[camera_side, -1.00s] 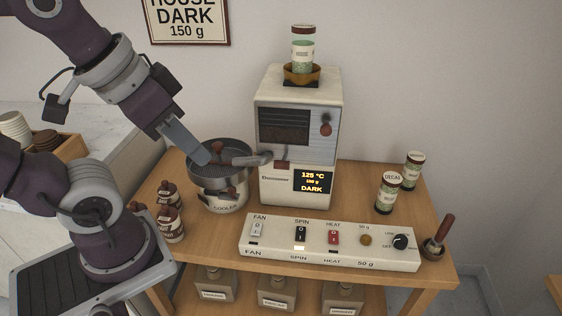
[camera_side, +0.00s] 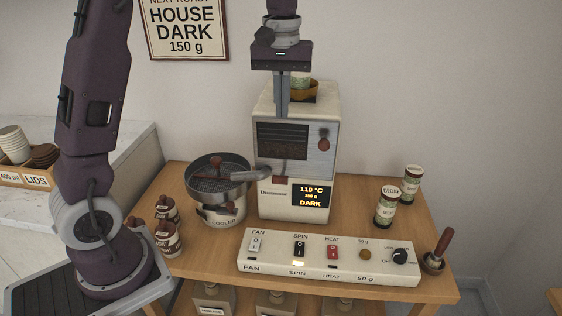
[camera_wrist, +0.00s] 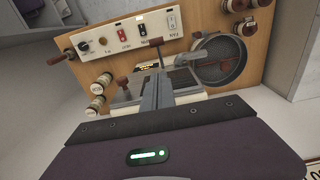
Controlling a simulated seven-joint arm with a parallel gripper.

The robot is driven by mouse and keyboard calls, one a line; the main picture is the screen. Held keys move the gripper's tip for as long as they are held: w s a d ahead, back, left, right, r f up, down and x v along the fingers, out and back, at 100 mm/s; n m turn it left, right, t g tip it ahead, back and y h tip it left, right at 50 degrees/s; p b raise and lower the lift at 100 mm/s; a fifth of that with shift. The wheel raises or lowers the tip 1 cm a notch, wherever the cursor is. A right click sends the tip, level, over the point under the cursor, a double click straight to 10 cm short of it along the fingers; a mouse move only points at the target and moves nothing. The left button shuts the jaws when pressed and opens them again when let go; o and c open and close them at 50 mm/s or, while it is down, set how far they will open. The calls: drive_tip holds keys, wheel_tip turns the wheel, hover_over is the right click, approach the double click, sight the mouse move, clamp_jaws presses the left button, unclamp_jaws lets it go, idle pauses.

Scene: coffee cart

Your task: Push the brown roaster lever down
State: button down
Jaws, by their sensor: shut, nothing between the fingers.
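The cream roaster (camera_side: 330,165) stands at the back of the wooden cart. What looks like its brown lever (camera_side: 279,179) sticks out low on the front, left of the display. It seems to show in the wrist view (camera_wrist: 155,42) as a brown grip on a dark stem, beyond my fingertips. A second brown knob (camera_side: 324,143) is on the upper right of the front. My gripper (camera_side: 282,114) is shut and empty, pointing straight down at the upper front of the roaster, above the lever and apart from it. My fingers hide part of the roaster in both views.
The cooler (camera_side: 222,215) with its round pan stands left of the roaster. A white switch panel (camera_side: 330,274) lies along the cart's front. Jars stand at both sides. A brown-handled tool (camera_side: 441,245) stands at right.

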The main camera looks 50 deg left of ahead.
hover_over(281, 175)
drive_tip(key=f, duration=1)
drive_tip(key=shift+w+a+f, duration=0.1)
drive_tip(key=shift+w+a, duration=0.25)
drive_tip(key=shift+w, duration=0.05)
drive_tip(key=shift+s+d+f, duration=0.25)
drive_tip(key=shift+d+f, duration=0.05)
drive_tip(key=shift+f, duration=0.25)
drive_tip(key=shift+s+d+f, duration=0.25)
drive_tip(key=shift+f, duration=0.25)
drive_tip(key=shift+s+d+f, duration=0.25)
drive_tip(key=shift+f, duration=0.25)
drive_tip(key=shift+s+f, duration=0.1)
